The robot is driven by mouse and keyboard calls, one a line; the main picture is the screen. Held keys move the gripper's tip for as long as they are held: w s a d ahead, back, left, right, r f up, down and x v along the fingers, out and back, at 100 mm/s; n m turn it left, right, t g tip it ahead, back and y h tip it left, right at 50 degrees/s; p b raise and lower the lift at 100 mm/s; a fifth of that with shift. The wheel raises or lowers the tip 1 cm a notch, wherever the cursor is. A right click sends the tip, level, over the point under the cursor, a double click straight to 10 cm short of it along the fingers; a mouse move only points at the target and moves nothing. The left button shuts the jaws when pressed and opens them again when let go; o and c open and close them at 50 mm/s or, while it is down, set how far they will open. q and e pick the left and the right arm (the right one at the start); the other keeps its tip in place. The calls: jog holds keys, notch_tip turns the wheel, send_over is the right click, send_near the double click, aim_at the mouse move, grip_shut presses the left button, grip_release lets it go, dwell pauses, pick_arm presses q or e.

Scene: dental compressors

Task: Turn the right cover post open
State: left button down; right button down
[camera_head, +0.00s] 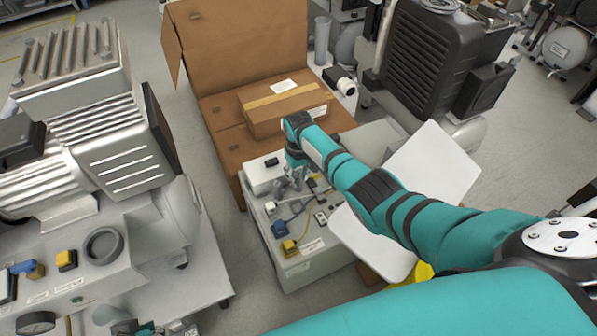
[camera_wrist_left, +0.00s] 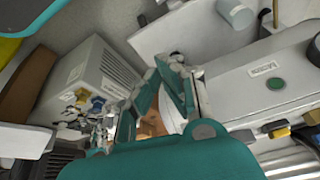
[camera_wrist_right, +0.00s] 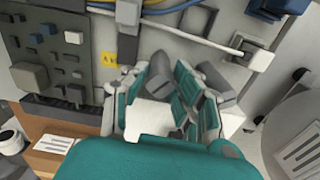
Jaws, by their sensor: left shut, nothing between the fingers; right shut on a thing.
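My right gripper (camera_head: 292,182) reaches down to the top of a light grey control cabinet (camera_head: 305,262) in the head view. In the right wrist view the right gripper (camera_wrist_right: 165,88) is shut on a grey post (camera_wrist_right: 158,76), which I take as the right cover post. The post stands close to the cabinet's panel, and the fingers hide part of it. How far it is turned cannot be told. My left gripper (camera_wrist_left: 172,68) is shut and empty in the left wrist view, beside a white housing (camera_wrist_left: 255,90).
An open cardboard box (camera_head: 235,50) with a smaller taped carton (camera_head: 283,108) stands behind the cabinet. A large grey compressor (camera_head: 95,130) fills the left. A black finned unit (camera_head: 432,55) stands at the back right. A white panel (camera_head: 440,165) lies under my right arm.

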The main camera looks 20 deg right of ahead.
aim_at(298, 175)
jog(key=shift+a+r+m, duration=0.1)
jog(key=shift+r+m, duration=0.05)
jog(key=shift+m, duration=0.25)
jog(key=shift+m+p, duration=0.35)
jog(key=shift+m, duration=0.05)
pick_arm(q)
jog(key=shift+s+a+r+g+p, duration=0.2)
jog(key=shift+s+r+g, duration=0.1)
jog(key=shift+s, duration=0.2)
jog(key=shift+s+a+r+g+p, duration=0.1)
jog(key=shift+s+r+g+p, duration=0.15)
jog(key=shift+s, duration=0.2)
pick_arm(e)
jog(key=shift+m, duration=1.1)
pick_arm(q)
jog(key=shift+r, duration=0.1)
pick_arm(e)
jog(key=shift+w, duration=0.1)
jog(key=c, duration=1.1)
grip_release()
jog(key=shift+o, duration=0.2)
notch_tip(298, 175, up, 12)
